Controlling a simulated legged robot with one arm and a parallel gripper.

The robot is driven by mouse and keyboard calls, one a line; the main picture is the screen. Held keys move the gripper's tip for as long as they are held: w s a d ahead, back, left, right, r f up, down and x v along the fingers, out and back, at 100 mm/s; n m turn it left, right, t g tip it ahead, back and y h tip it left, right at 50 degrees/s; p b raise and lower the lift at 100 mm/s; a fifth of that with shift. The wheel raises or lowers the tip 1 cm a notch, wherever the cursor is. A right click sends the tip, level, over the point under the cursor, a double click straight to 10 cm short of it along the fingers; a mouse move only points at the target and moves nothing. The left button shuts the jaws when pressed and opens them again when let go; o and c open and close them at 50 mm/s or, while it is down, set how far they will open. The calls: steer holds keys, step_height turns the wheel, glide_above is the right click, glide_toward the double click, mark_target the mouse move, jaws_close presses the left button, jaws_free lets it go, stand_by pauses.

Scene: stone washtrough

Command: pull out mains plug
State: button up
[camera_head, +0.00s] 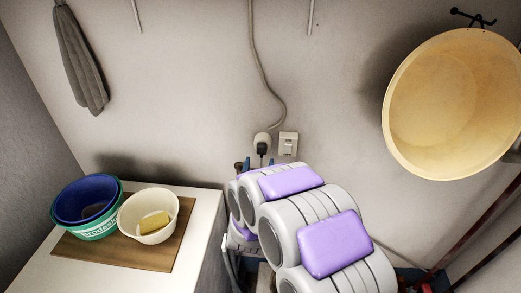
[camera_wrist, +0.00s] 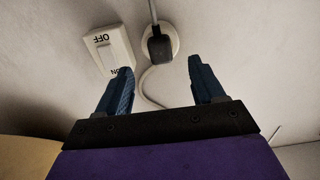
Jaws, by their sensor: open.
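The black mains plug (camera_head: 262,148) sits in a round white wall socket (camera_head: 262,138) on the back wall. In the wrist view the plug (camera_wrist: 160,48) shows dark against the round socket (camera_wrist: 172,36), with a grey cable running from it. My gripper (camera_wrist: 158,75) is open and empty, its two blue fingers spread below the plug in the picture. The plug lies between the fingers' lines but beyond their tips, apart from them. In the head view my grey and purple arm hides most of the gripper.
A white rocker switch (camera_head: 288,143) is right beside the socket; it also shows in the wrist view (camera_wrist: 107,50), close to the left finger. A white counter (camera_head: 90,265) with bowls (camera_head: 150,215) on a board is at left. A large yellow basin (camera_head: 455,105) hangs at right.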

mark_target(261, 152)
steer(key=w, duration=0.4)
steer(key=shift+w+f+p, duration=0.1)
steer(key=shift+w+p, duration=0.15)
steer(key=shift+p, duration=0.05)
steer(key=shift+w, duration=0.95)
steer(key=shift+d+p, duration=0.1)
steer(key=shift+p, duration=0.35)
jaws_close()
stand_by(0.7)
steer(key=shift+s, duration=0.2)
steer(key=shift+s, duration=2.85)
